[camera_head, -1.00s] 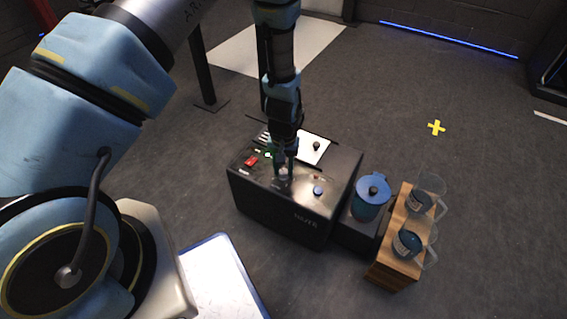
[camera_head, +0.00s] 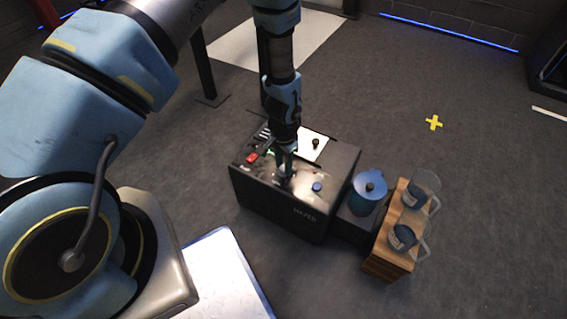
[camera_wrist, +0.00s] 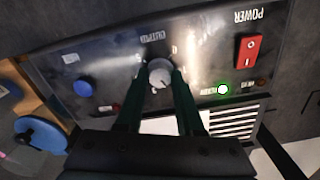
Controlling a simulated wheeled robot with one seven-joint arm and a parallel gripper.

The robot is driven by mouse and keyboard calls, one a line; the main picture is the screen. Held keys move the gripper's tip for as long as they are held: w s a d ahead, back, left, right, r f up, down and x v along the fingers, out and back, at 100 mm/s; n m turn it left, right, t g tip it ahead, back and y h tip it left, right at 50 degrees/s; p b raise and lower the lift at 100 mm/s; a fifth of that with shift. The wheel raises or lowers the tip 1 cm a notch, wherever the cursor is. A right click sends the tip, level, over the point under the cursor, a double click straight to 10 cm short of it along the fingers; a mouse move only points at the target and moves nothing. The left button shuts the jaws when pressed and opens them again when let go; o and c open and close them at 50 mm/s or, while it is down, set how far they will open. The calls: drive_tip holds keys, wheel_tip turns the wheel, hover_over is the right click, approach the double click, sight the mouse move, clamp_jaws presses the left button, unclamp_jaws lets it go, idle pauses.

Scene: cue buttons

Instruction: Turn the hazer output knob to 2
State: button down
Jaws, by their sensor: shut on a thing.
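The black hazer box (camera_head: 273,205) stands on the floor with its control panel on top. In the wrist view its grey round output knob (camera_wrist: 160,73) sits under the OUTPUT label, with a scale around it whose numbers are too blurred to read surely. My gripper (camera_wrist: 158,77) is shut on the knob, one dark green finger on each side. In the head view my gripper (camera_head: 285,172) comes down from above onto the panel and hides the knob.
A red power switch (camera_wrist: 249,49), a lit green light (camera_wrist: 223,90) and a blue button (camera_wrist: 83,88) share the panel. Right of the box stand a blue lidded pot (camera_head: 369,193) and a wooden stand (camera_head: 388,258) with clear mugs.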

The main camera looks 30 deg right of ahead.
sight(283, 167)
idle(0.4)
drive_tip(key=c, duration=0.5)
unclamp_jaws()
drive_tip(key=shift+c, duration=0.2)
wheel_tip(283, 167, up, 11)
drive_tip(key=p, duration=0.2)
drive_tip(key=shift+w, duration=0.1)
